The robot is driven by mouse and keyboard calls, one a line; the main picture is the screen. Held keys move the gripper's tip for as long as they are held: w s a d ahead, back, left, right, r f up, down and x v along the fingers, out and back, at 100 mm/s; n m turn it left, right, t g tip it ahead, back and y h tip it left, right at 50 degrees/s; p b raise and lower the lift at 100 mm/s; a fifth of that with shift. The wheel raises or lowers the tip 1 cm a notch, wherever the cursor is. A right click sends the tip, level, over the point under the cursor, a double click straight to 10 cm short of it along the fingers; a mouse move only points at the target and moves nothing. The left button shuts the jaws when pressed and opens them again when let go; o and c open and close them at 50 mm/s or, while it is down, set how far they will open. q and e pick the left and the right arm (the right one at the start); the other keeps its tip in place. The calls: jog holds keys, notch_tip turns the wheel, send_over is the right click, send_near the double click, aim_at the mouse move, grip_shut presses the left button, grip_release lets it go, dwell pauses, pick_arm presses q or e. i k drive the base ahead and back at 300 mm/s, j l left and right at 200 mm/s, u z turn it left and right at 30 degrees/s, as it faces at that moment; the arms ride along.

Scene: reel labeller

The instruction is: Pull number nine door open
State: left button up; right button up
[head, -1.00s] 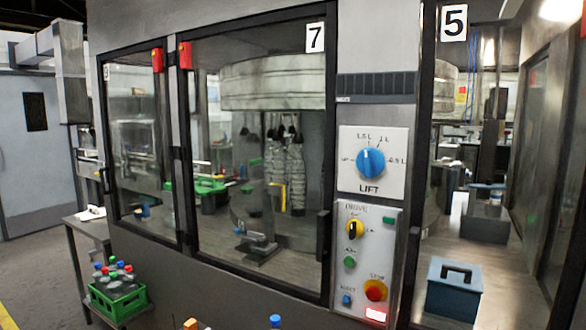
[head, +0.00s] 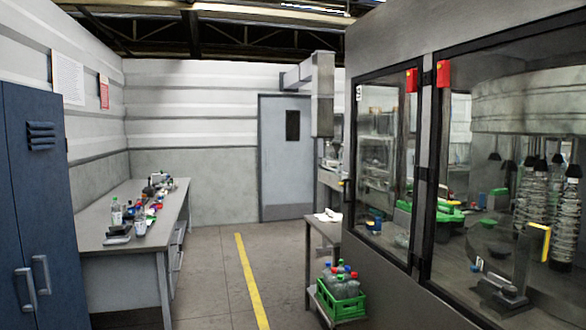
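The glass door with a small white label (head: 359,93) that seems to read nine is in the middle right of the head view. This door (head: 384,165) has a dark frame and looks shut. A red block (head: 411,80) sits at its top right corner. A dark handle seems to be on its left edge, but it is too small to tell clearly. Neither of my grippers is in view.
A workbench (head: 120,238) and blue cabinet (head: 35,210) stand at left. Floor around the yellow line (head: 251,280) is clear.

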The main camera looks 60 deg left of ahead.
aim_at(416, 78)
jog(key=u, duration=1.35)
jog(key=i+j+z, duration=0.4)
jog(key=i+j, duration=1.35)
